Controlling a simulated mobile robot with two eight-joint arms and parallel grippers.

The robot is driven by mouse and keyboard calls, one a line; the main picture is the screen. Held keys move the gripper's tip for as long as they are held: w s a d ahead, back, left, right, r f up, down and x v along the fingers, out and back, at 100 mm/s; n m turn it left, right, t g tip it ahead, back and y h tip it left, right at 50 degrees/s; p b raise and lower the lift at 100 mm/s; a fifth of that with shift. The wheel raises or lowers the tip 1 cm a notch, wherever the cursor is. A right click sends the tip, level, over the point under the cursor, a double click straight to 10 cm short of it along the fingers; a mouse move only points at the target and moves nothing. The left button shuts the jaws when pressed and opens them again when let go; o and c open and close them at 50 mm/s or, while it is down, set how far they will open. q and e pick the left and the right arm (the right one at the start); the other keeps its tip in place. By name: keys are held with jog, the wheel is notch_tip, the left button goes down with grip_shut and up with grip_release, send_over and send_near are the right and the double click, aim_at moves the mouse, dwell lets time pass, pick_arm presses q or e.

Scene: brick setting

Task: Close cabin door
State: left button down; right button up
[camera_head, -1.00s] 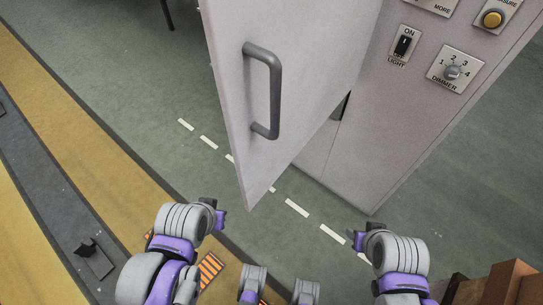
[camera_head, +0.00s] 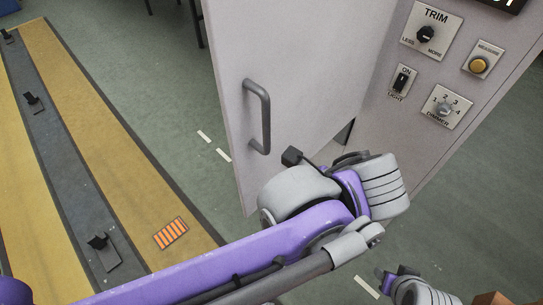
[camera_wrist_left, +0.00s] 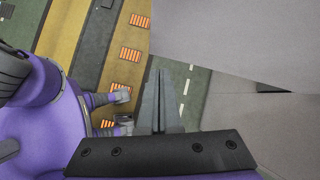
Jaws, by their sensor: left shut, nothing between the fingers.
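The pale grey cabin door (camera_head: 225,75) stands open in the head view, with a grey bar handle (camera_head: 265,115) on its face. A dark gap shows between the door and the cabin wall (camera_head: 375,125). My left arm reaches across from the left, its wrist in front of the door's lower part. In the left wrist view my left gripper (camera_wrist_left: 161,100) is shut and empty, fingers pointing up the picture, beside a large pale panel (camera_wrist_left: 245,40). Whether it touches the panel I cannot tell.
The cabin wall carries a TRIM knob (camera_head: 427,34), a light switch (camera_head: 401,79), a dimmer (camera_head: 443,107) and a yellow button (camera_head: 479,65). Green floor with white dashes lies left of the door. Yellow and grey floor strips run farther left. A brown box (camera_head: 490,298) sits bottom right.

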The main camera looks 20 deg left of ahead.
pick_arm(q)
jog(key=d+r+m+t+y+p, duration=0.15)
jog(key=d+r+m, duration=0.25)
jog(key=r, duration=0.4)
send_near(255, 165)
notch_tip(255, 165, down, 4)
jog(key=w+a, duration=0.1)
jog(key=a, duration=0.1)
jog(key=shift+w+a+f+y, duration=0.15)
jog(key=shift+w+a+y, duration=0.25)
jog(key=shift+a, duration=0.4)
pick_arm(e)
jog(key=shift+d+r, duration=0.25)
jog(key=shift+r, duration=0.45)
jog(key=shift+d+r, duration=0.2)
jog(key=shift+r, duration=0.45)
